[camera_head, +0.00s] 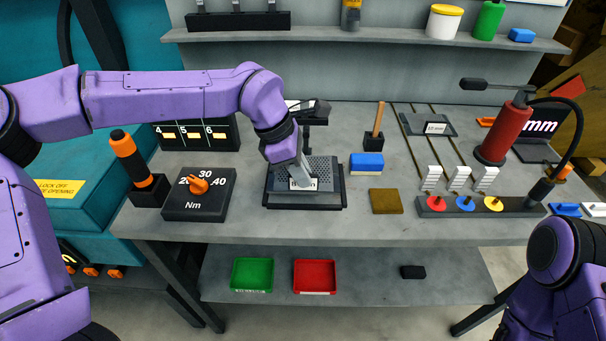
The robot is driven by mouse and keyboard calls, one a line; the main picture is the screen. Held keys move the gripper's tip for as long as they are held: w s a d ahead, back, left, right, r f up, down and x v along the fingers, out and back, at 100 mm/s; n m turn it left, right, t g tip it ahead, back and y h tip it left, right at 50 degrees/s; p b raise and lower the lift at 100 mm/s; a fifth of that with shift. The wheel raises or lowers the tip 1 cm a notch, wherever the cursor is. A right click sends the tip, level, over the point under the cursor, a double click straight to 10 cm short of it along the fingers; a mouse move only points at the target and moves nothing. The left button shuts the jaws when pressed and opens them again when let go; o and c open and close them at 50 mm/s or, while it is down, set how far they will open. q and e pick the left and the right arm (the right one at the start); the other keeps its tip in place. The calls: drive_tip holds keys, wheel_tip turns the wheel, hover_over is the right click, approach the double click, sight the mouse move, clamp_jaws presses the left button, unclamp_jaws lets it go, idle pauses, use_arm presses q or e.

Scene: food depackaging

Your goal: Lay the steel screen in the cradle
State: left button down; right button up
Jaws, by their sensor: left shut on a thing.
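The steel screen (322,168) is a grey perforated plate with a white label at its front edge. My left gripper (301,180) comes down from above and is shut on the screen near its label. The black cradle (305,201) is a low rectangular frame at the middle front of the bench. The screen lies over the cradle and looks roughly level. Whether it rests fully in the frame or sits slightly above is hard to tell. My gripper and wrist hide part of the screen and the back of the cradle. My right gripper is out of view.
Left of the cradle are a torque dial box (199,203) and an orange-handled tool (131,158). To the right are a blue block (366,163) and a brown pad (385,201). A red cylinder (503,133) stands farther right. Bare bench lies in front of the rack.

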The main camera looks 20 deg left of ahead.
use_arm(q)
drive_tip(key=shift+w+f, duration=0.45)
drive_tip(key=shift+w, duration=0.05)
drive_tip(key=shift+w+a+f, duration=0.15)
drive_tip(key=shift+f, duration=0.2)
wheel_tip(320, 180, down, 3)
drive_tip(key=shift+r+p, duration=0.2)
drive_tip(key=shift+p, duration=0.25)
drive_tip(key=shift+f, duration=0.3)
drive_tip(key=shift+w+f, duration=0.1)
drive_tip(key=shift+f, duration=0.05)
drive_tip(key=c, duration=1.1)
unclamp_jaws()
drive_tip(key=shift+a+r, duration=0.1)
drive_tip(key=shift+r, duration=0.15)
drive_tip(key=v, duration=0.6)
drive_tip(key=b+v, duration=0.1)
drive_tip(key=v, duration=0.4)
drive_tip(key=shift+s+a+r+b, duration=0.2)
drive_tip(key=shift+s+r+b, duration=0.05)
drive_tip(key=shift+r+b, duration=0.05)
